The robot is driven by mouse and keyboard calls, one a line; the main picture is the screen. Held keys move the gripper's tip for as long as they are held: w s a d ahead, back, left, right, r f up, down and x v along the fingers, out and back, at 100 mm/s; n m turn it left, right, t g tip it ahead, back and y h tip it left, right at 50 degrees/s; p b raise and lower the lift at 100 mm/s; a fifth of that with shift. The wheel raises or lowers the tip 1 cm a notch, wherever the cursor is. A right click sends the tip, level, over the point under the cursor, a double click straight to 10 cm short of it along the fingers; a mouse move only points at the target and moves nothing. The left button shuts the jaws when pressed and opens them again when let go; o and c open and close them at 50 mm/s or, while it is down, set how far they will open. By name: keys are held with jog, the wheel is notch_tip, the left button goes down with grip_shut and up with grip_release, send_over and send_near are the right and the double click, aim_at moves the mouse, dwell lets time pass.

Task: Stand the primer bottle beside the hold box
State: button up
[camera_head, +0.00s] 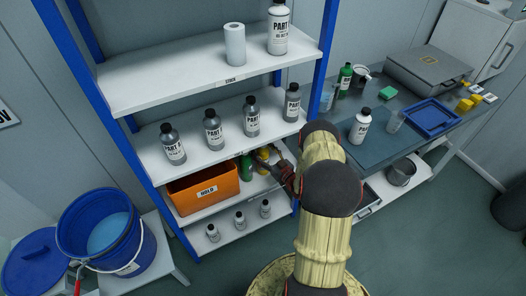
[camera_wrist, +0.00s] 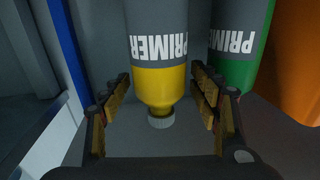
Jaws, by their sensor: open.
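The orange hold box (camera_head: 202,190), labelled HOLD, sits on a lower shelf of the blue-posted rack. To its right stand a green-topped bottle (camera_head: 246,168) and a yellow-topped bottle (camera_head: 262,158). In the wrist view, which looks upside down, both the yellow-topped bottle (camera_wrist: 158,85) and the green-topped bottle (camera_wrist: 237,72) read PRIMER. My gripper (camera_head: 276,166) reaches in at the shelf's right side. Its open fingers (camera_wrist: 160,76) are on either side of the yellow-topped bottle, with gaps visible. The hold box's orange wall (camera_wrist: 299,60) shows beyond the green-topped bottle.
Several PART bottles (camera_head: 213,131) stand on the shelf above, and small bottles (camera_head: 239,220) on the shelf below. The blue rack post (camera_wrist: 68,60) is close to my gripper. A workbench (camera_head: 400,150) with a blue tray (camera_head: 432,118) stands right; a blue bucket (camera_head: 100,232) is left.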

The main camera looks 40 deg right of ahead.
jog(key=s+a+p, duration=0.1)
jog(key=s+p, duration=0.1)
jog(key=s, duration=1)
